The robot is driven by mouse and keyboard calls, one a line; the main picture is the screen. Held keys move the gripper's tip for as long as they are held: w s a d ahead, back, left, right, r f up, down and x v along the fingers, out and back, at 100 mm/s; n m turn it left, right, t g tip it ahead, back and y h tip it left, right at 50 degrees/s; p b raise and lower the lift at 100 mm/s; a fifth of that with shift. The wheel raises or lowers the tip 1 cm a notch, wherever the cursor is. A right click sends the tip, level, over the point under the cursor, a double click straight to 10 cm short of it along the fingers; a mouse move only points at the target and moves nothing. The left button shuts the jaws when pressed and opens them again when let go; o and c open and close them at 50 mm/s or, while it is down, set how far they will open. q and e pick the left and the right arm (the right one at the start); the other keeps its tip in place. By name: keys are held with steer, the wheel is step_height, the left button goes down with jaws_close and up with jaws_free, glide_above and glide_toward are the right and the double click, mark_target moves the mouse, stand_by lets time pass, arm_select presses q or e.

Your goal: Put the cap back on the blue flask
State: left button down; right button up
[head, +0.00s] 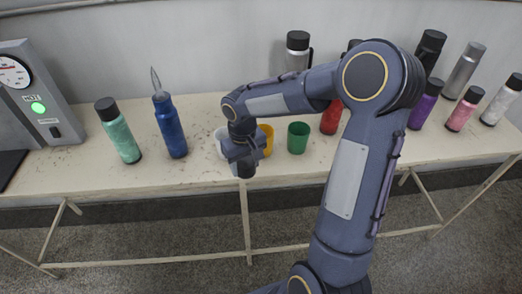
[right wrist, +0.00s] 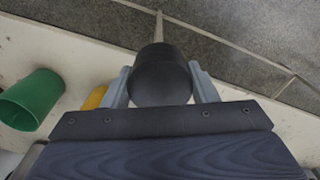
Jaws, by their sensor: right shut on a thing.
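The blue flask (head: 170,127) stands upright on the table, left of the middle in the head view. Its top has no cap, and a pale wisp like steam rises from it. My right gripper (head: 243,160) is in front of the cups, right of the blue flask, near the table's front edge. It is shut on a black cap (head: 244,170). In the right wrist view the cap (right wrist: 161,75) sits between the two fingers (right wrist: 160,88), with floor and table edge behind it. My left gripper is not in view.
A green-bodied flask (head: 120,132) stands left of the blue flask. A white cup (head: 221,143), yellow cup (head: 267,139) and green cup (head: 298,138) stand near my right gripper. A machine with a dial (head: 35,95) is at far left. Several flasks stand at right.

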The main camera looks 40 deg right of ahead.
steer(key=a+f+b, duration=0.1)
steer(key=a+f, duration=0.2)
steer(key=f, duration=0.3)
steer(key=w+a+f+b, duration=0.1)
steer(key=a+f+b, duration=0.1)
steer(key=a+f, duration=0.2)
steer(key=shift+f+n, duration=0.4)
steer(key=shift+f, duration=0.5)
steer(key=shift+a, duration=0.1)
